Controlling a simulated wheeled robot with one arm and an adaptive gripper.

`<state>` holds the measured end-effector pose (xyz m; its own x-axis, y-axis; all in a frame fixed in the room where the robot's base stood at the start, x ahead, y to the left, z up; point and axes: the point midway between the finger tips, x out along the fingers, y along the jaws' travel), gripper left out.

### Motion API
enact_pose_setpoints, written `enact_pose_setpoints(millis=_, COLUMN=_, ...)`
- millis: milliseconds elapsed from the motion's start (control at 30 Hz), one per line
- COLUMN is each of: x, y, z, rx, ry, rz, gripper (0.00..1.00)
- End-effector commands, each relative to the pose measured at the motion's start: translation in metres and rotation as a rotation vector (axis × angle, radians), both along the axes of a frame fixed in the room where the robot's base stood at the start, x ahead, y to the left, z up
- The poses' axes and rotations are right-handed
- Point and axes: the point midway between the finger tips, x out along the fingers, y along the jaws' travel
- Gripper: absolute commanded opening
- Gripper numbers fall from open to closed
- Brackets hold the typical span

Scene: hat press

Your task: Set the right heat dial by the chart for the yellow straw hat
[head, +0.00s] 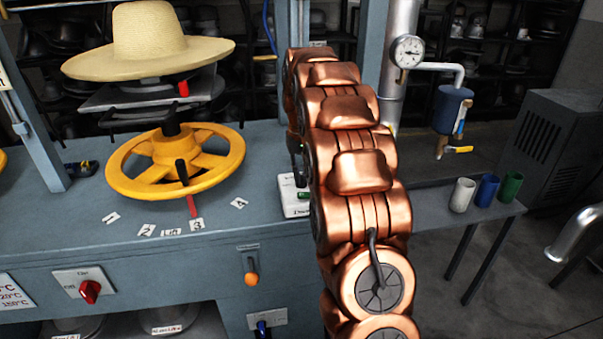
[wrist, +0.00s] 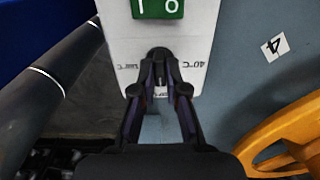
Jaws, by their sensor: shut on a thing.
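The yellow straw hat (head: 150,42) sits on the press above a yellow handwheel (head: 180,160) in the head view. The right heat dial (wrist: 158,54) is a dark knob low on a white panel (wrist: 117,40) in the wrist view. My gripper (wrist: 160,66) is shut on the knob, and its fingers hide much of it and its pointer. Upside-down marks flank it: 40°C on the right, a higher, blurred figure on the left. In the head view my arm partly hides the white panel (head: 287,195). A white sheet with temperatures (head: 14,292) is cut off at the left edge.
Number cards lie by the handwheel, including a 4 (wrist: 275,46). A red knob (head: 90,291) and an orange-tipped lever (head: 251,278) are on the bench front. Several cups (head: 487,190) stand at right.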

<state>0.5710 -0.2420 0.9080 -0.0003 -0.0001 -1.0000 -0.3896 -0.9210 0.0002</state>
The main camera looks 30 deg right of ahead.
Motion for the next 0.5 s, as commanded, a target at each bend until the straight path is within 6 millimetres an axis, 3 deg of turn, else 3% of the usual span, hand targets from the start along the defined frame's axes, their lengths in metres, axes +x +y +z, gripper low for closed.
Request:
enact_pose_setpoints(millis=300, x=-0.0002, y=0.0001, z=-0.0003, rx=0.000, ry=0.001, rz=0.000, gripper=0.00)
enact_pose_setpoints(millis=333, x=-0.0002, y=0.0001, z=-0.0003, rx=0.000, ry=0.001, rz=0.000, gripper=0.14)
enact_pose_setpoints(millis=500, x=-0.0001, y=0.0000, z=-0.0002, rx=0.000, ry=0.001, rz=0.000, gripper=0.32)
